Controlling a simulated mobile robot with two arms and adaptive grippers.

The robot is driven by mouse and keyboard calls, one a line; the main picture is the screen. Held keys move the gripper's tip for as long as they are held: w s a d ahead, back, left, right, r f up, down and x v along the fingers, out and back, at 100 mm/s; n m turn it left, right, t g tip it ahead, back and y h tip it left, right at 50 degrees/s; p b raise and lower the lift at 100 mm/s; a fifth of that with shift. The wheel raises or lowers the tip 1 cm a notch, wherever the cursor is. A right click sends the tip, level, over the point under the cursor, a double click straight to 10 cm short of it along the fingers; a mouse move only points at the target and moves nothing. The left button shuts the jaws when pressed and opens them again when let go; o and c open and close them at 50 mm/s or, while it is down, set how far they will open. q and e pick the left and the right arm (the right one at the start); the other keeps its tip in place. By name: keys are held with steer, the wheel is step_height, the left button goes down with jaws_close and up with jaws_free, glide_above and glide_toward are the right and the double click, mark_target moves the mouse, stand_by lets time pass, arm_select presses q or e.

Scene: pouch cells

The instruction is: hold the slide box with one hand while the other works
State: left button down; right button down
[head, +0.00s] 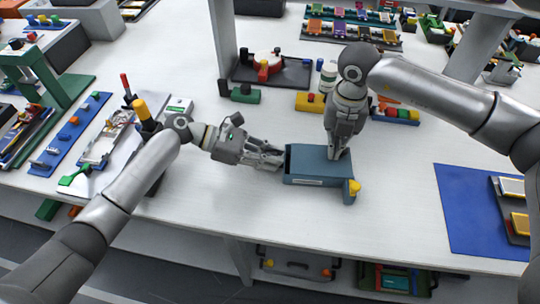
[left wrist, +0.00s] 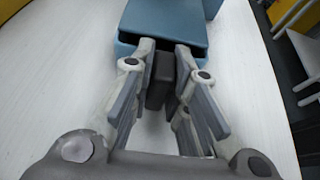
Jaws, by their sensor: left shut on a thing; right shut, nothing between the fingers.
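The blue slide box (head: 318,166) lies on the white table near its front edge. A blue piece with a yellow knob (head: 353,188) stands at its right end. My left gripper (head: 281,160) is at the box's left end. In the left wrist view (left wrist: 164,52) its fingers are shut on a dark grey block (left wrist: 160,80) at the box's dark, open-looking end; the box (left wrist: 165,18) also shows there. My right gripper (head: 339,153) points down at the box's back right part, shut and empty. Whether its tips touch the box, I cannot tell.
A blue mat (head: 470,215) with a tray of cells lies at the right. A black tray with a red and white round part (head: 268,65), a green block (head: 240,93) and a yellow block (head: 308,102) stand behind the box. The table in front is clear.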

mark_target(349, 156)
steer(key=shift+s+d, duration=0.15)
steer(key=shift+d, duration=0.85)
steer(key=shift+s+d, duration=0.1)
steer(key=shift+d, duration=0.95)
steer(key=shift+s+d, duration=0.15)
steer(key=shift+d, duration=1.85)
steer(key=shift+s+d, duration=0.2)
steer(key=shift+d, duration=1.3)
step_height(349, 156, up, 6)
steer(key=a, duration=0.1)
steer(key=shift+a, duration=0.3)
steer(key=shift+w, duration=0.1)
arm_select(q)
steer(key=c, duration=1.3)
jaws_free()
